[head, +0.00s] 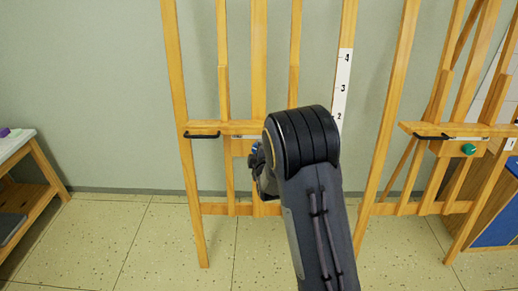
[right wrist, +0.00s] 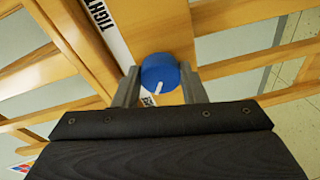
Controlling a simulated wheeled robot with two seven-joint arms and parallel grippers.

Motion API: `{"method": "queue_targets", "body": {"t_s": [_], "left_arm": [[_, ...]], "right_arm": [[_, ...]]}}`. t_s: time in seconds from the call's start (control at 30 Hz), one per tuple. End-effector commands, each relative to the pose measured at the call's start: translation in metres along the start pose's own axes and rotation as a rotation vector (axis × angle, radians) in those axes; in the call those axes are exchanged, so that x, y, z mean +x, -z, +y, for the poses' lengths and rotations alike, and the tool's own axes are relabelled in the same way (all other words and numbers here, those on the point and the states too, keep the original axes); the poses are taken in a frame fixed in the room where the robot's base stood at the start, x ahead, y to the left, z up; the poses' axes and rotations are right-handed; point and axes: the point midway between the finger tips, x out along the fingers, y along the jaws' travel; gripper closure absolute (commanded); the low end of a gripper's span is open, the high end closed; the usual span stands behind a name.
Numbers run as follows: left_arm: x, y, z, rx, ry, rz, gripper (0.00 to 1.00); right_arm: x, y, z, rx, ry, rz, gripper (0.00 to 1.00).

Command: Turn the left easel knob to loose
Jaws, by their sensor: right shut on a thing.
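The left easel (head: 178,100) stands against the wall in the head view. Its blue knob (right wrist: 160,68) shows in the right wrist view, with a white pointer mark running toward the bottom of the picture, slightly left. My right gripper (right wrist: 160,80) is shut on the knob, one finger on each side. A white label reading "TIGHT" (right wrist: 105,25) lies up and left of the knob. Another label below the knob is mostly hidden. In the head view my right arm covers most of the knob area. My left gripper is not in view.
A second easel (head: 400,100) with a green knob (head: 468,149) stands to the right. A black handle (head: 203,135) sits on the left easel's ledge. A low wooden table (head: 45,165) is at the far left. The floor between is clear.

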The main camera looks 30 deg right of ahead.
Motion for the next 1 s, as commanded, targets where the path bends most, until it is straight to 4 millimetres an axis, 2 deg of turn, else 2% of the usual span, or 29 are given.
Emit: {"method": "queue_targets", "body": {"t_s": [0.63, 0.67, 0.8, 1.0], "left_arm": [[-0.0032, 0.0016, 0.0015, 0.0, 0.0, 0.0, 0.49], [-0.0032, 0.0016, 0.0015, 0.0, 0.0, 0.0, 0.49], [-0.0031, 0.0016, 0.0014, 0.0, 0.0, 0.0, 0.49], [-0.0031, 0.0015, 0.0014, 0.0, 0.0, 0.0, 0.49]], "right_arm": [[0.0004, -0.0001, 0.0017, -0.052, 0.005, -0.003, 0.85], [0.0004, -0.0001, 0.0018, -0.052, 0.005, -0.003, 0.61], [0.0003, -0.0001, 0.0015, -0.052, 0.006, -0.003, 0.43], [0.0002, -0.0001, 0.0009, -0.051, 0.007, -0.004, 0.41]]}}
